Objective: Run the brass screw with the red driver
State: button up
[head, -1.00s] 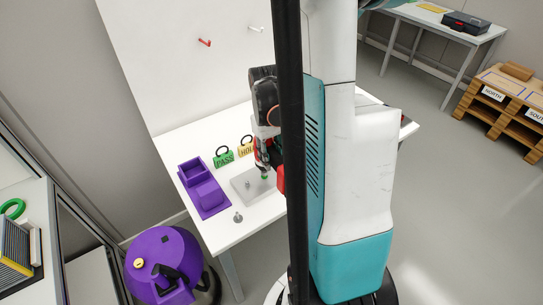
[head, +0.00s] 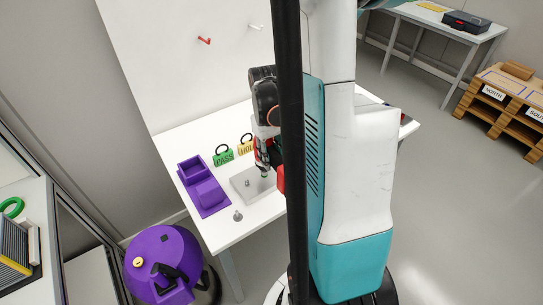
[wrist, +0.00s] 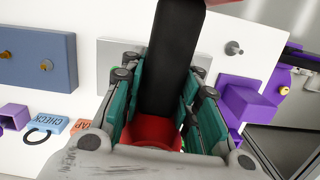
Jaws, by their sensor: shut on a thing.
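My gripper (wrist: 160,105) is shut on the red driver (wrist: 150,130); its red part lies between the teal finger pads and a long black part extends away from them in the wrist view. In the head view my gripper (head: 263,152) is above the grey plate (head: 240,190), and a red part (head: 281,178) shows beside the dark pole. Two brass screws (wrist: 46,65) stand on a blue block (wrist: 30,52) at the left of the wrist view, apart from my gripper. The driver's tip is hidden in the wrist view, so I cannot tell what it touches.
A purple holder (head: 203,193) stands left of the plate. A loose grey screw (head: 238,216) is near the table's front edge. A green PASS tag (head: 223,158) and a yellow HOLD tag (head: 246,149) stand behind. CHECK (wrist: 52,125) and orange tags lie beside my gripper.

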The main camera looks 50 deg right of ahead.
jog(key=shift+f, duration=0.35)
